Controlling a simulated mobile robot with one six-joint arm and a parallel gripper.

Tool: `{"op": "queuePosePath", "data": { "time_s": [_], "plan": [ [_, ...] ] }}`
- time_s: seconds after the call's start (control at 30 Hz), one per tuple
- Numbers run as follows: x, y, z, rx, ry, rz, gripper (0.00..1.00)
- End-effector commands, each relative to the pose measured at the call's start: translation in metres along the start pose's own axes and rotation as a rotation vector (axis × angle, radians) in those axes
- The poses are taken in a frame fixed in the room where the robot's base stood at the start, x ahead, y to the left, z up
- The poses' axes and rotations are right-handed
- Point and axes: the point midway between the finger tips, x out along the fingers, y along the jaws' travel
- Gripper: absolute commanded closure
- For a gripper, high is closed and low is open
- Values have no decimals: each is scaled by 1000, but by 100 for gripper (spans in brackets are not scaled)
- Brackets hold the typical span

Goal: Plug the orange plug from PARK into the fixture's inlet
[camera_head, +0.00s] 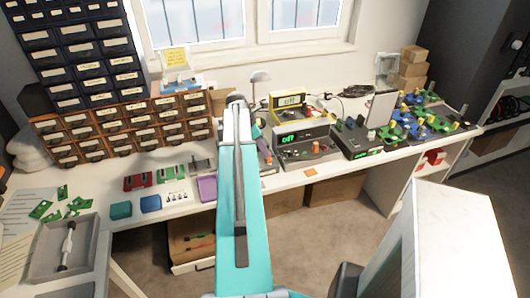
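My teal arm link (242,200) rises from the bottom middle and covers part of the bench. My gripper does not show; the arm hides what lies behind it. I cannot make out an orange plug for certain. A small flat orange piece (310,172) lies near the bench's front edge. A dark unit with a green display (357,142) and an upright pale panel (381,109) stands right of the middle. I cannot tell whether it is the fixture, and no inlet or PARK label is readable.
Two meters, a yellow one (288,103) and a grey one (305,143), stand mid-bench. Green and blue clamps (425,115) crowd the right end. Drawer cabinets (120,128) stand at left. A grey tray (48,256) is front left. A large white block (445,240) fills the lower right.

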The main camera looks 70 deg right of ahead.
Motion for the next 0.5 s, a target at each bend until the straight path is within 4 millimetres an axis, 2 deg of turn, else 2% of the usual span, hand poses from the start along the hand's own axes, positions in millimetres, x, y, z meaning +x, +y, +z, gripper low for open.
{"op": "queuePosePath", "data": {
  "time_s": [0.5],
  "plan": [
    [-63,1,0,0,-1,3,64]
  ]
}}
